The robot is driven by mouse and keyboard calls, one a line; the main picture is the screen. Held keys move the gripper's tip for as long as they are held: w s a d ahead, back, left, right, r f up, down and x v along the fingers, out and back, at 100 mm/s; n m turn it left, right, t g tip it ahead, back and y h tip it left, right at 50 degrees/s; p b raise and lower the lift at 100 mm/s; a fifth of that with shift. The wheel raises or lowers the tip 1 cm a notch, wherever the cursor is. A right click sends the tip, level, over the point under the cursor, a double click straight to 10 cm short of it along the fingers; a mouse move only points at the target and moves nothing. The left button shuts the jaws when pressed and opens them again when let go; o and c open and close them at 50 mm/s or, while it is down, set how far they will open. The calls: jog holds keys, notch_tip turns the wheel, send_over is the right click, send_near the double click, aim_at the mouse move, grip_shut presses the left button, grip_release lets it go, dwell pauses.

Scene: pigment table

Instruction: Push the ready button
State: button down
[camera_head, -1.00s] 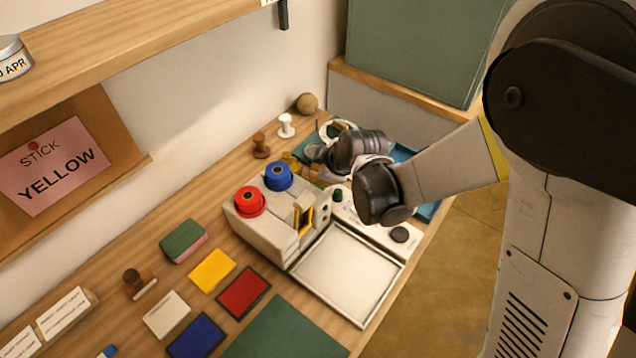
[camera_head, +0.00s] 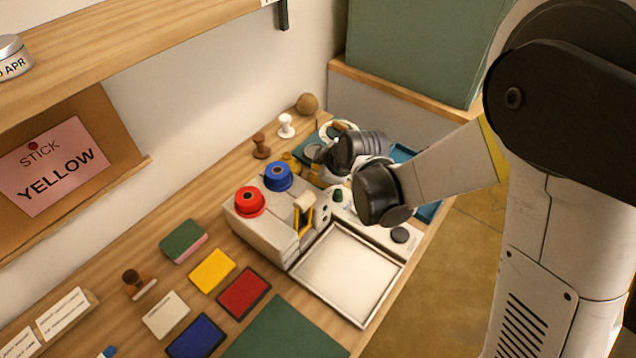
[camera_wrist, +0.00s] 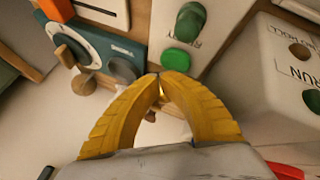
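In the wrist view a tall dark-green knob (camera_wrist: 190,22) and a flat green disc (camera_wrist: 176,59) sit on a pale panel beside lettering that seems to read READY. I cannot tell which of the two is the button. A green knob also shows in the head view (camera_head: 338,195), on the pale panel behind the white tray. My gripper (camera_wrist: 160,77) has its yellow fingers together at the tips, with nothing seen between them. In the wrist view the tips appear just below the disc; contact cannot be told. In the head view my wrist hides the fingers.
A pale machine with a red spool (camera_head: 250,201) and a blue spool (camera_head: 278,177) stands left of my arm. A white tray (camera_head: 347,273) lies in front, with a dark knob (camera_head: 400,235) nearby. In the wrist view, a teal device (camera_wrist: 95,50) is close on the left.

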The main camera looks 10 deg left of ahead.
jog(key=shift+f+b, duration=0.3)
jog(key=shift+f, duration=0.1)
jog(key=shift+f+b, duration=0.45)
dwell(0.4)
jog(key=shift+r, duration=0.15)
jog(key=shift+r+p, duration=0.65)
jog(key=shift+r, duration=0.1)
jog(key=shift+r+p, duration=2.15)
jog(key=shift+r, duration=0.9)
